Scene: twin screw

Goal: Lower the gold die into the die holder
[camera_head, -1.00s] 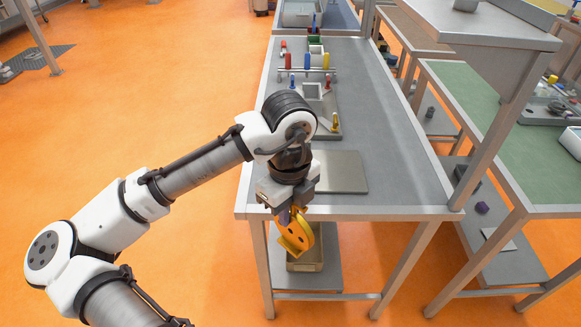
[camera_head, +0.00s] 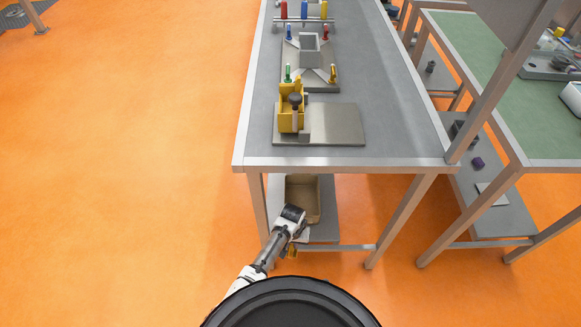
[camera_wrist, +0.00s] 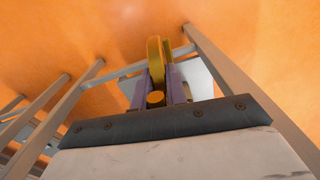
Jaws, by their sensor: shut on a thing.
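The gold die (camera_wrist: 154,55) is upright between the purple fingers of my gripper (camera_wrist: 163,85) in the wrist view. It looks like a thick disc seen edge-on, with a round gold end below it. In the head view the die (camera_head: 292,252) shows only as a small gold patch. My gripper, partly hidden by my wrist, is low in front of the table's lower shelf. A yellow block (camera_head: 286,119) with a dark knob stands on a grey plate (camera_head: 340,125) on the table. I cannot tell whether this is the die holder.
An open cardboard-coloured box (camera_head: 304,198) sits on the lower shelf, just beyond my gripper. The table's front edge (camera_head: 340,167) and a left leg (camera_head: 259,200) are close by. A grey fixture (camera_head: 309,52) with coloured handles stands farther back.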

